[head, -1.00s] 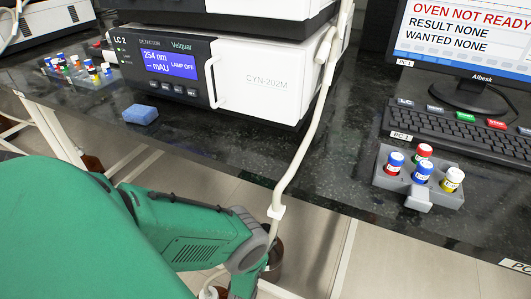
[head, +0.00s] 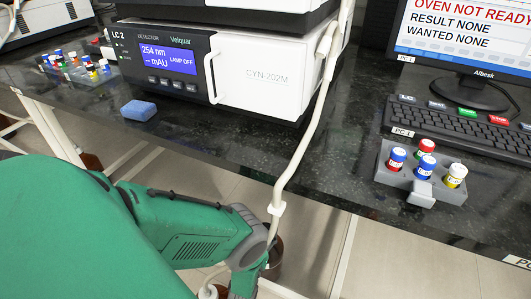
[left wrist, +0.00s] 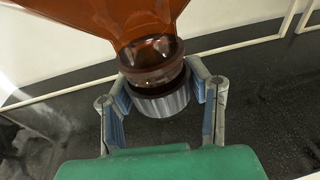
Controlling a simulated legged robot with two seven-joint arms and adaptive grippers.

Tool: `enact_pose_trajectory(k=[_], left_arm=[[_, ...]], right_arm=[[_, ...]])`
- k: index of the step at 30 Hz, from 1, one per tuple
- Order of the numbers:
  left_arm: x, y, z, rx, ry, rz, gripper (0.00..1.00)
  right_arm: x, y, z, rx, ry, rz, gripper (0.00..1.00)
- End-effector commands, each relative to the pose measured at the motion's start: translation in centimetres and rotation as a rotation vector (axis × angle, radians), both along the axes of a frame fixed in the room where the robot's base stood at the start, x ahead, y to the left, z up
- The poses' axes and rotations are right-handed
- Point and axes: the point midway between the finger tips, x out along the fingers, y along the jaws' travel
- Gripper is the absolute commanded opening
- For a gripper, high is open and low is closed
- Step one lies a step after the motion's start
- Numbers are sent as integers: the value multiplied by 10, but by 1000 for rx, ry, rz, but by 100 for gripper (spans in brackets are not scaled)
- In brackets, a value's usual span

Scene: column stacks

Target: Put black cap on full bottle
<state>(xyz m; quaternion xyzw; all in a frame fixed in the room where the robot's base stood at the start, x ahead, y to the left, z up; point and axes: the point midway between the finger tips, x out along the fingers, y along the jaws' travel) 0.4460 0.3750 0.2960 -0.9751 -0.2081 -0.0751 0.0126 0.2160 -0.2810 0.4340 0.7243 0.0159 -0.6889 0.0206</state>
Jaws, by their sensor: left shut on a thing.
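An amber bottle (left wrist: 138,18) fills the top of the left wrist view, its neck pointing toward my left gripper (left wrist: 160,85). A ribbed cap (left wrist: 165,103), which looks dark grey in this light, sits between the gripper's fingers at the bottle's mouth. The fingers are shut on the cap. I cannot tell whether the cap is seated on the neck or how full the bottle is. In the head view, a brown bottle (head: 275,258) shows partly below the bench edge, behind my left forearm. My left fingers are hidden there. My right gripper is not in view.
A pale hose (head: 297,165) hangs past the bench front close to my left wrist. The dark bench (head: 230,145) holds a detector (head: 255,75), a blue sponge (head: 139,110), a grey vial rack (head: 390,178), a keyboard (head: 470,130) and a monitor. More vials stand at the far left.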

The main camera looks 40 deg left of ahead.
Motion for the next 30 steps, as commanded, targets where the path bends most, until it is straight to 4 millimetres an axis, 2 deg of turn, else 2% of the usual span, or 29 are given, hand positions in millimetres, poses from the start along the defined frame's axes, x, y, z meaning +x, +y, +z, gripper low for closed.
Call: enact_pose_trajectory(k=[30], left_arm=[[0, 0, -9, 0, 0, 0, 31]], right_arm=[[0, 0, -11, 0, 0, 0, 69]])
